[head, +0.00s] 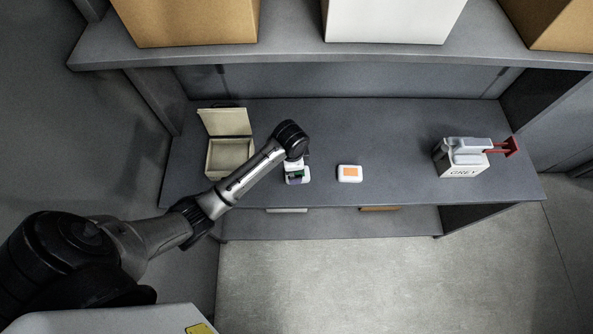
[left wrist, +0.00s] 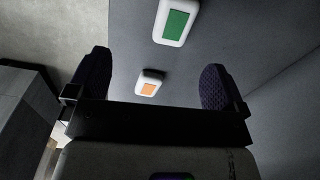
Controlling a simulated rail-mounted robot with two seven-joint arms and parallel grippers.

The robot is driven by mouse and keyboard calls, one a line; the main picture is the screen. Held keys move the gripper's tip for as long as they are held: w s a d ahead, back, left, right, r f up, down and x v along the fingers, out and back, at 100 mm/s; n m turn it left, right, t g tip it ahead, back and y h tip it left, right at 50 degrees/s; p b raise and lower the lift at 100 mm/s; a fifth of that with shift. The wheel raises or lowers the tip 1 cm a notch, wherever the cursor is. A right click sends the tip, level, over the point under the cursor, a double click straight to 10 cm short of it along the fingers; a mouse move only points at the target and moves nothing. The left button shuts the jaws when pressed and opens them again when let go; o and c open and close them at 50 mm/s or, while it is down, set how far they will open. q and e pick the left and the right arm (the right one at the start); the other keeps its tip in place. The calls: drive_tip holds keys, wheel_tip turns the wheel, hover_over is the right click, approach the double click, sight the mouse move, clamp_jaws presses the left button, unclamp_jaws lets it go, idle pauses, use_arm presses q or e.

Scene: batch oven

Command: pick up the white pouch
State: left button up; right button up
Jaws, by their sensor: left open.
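Two white pouches lie on the grey worktop. One has a green label (left wrist: 176,20) and the other an orange label (head: 349,174). In the head view the green-labelled pouch (head: 299,180) is partly hidden under my left wrist. The orange-labelled pouch lies just to its right, and it also shows in the left wrist view (left wrist: 149,86) between the fingers. My left gripper (left wrist: 156,68) is open, with its two dark fingers spread and nothing between them. In the head view my wrist mostly hides it. My right gripper is not in view.
An open beige box (head: 229,158) with a raised lid stands left of my arm. A grey-and-white container marked GREY (head: 460,160), with a red handle, stands at the right. A shelf (head: 300,52) with large boxes overhangs the back. The worktop between the orange-labelled pouch and the container is clear.

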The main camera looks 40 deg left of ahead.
use_arm(q)
drive_tip(key=w+a, duration=0.1)
drive_tip(key=w, duration=0.2)
hover_over(306, 177)
drive_tip(key=a, duration=0.3)
drive_tip(key=shift+m, duration=0.3)
drive_tip(key=f, duration=0.5)
drive_tip(key=s+f, duration=0.1)
drive_tip(key=f, duration=0.1)
drive_tip(key=shift+a+f+b, duration=0.2)
drive_tip(key=shift+f+b, duration=0.1)
drive_tip(key=shift+b, duration=0.05)
drive_tip(key=shift+w+f, duration=0.1)
drive_tip(key=shift+f, duration=3.05)
drive_tip(key=c, duration=1)
drive_tip(key=shift+c, duration=0.2)
